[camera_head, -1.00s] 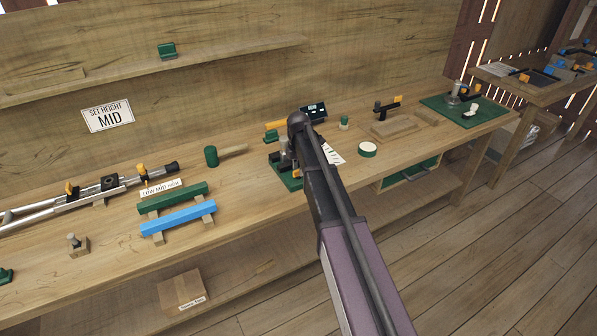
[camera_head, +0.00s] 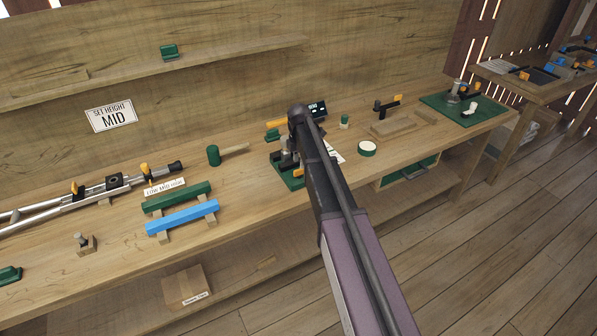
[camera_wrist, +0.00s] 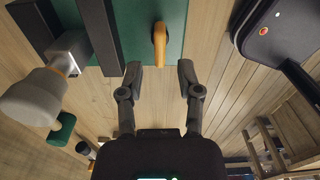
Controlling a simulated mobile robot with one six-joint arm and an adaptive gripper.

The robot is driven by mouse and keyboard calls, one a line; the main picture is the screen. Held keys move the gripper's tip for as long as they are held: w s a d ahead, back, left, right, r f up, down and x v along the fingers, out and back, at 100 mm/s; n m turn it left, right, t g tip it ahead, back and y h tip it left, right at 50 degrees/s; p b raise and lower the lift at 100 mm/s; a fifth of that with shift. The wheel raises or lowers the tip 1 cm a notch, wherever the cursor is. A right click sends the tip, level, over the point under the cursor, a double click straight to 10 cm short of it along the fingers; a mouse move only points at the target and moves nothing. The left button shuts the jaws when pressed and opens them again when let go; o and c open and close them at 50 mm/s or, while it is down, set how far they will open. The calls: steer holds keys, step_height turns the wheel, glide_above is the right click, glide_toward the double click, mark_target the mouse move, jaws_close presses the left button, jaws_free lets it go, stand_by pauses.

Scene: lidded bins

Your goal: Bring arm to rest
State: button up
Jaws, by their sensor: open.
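My gripper (camera_wrist: 160,80) shows in the wrist view with its two dark fingers apart and nothing between them. An orange handle (camera_wrist: 159,48) on a green base plate (camera_wrist: 138,52) lies just beyond the fingertips, apart from them. In the head view my arm reaches over the front of the workbench, toward the fixture on the green plate (camera_head: 292,182). My gripper itself is hidden behind the arm there.
The wooden workbench (camera_head: 110,240) carries a green bar (camera_head: 178,196), a blue bar (camera_head: 183,217), a green mallet (camera_head: 213,155) and a round green-and-white piece (camera_head: 367,149). A shelf (camera_head: 220,60) runs above. A cardboard box (camera_head: 186,287) sits below. Floor on the right is clear.

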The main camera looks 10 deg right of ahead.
steer(key=shift+s, duration=0.1)
steer(key=s+m, duration=2.2)
steer(key=s, duration=0.7)
steer(key=shift+d, duration=0.35)
steer(key=shift+r, duration=0.1)
stand_by(0.5)
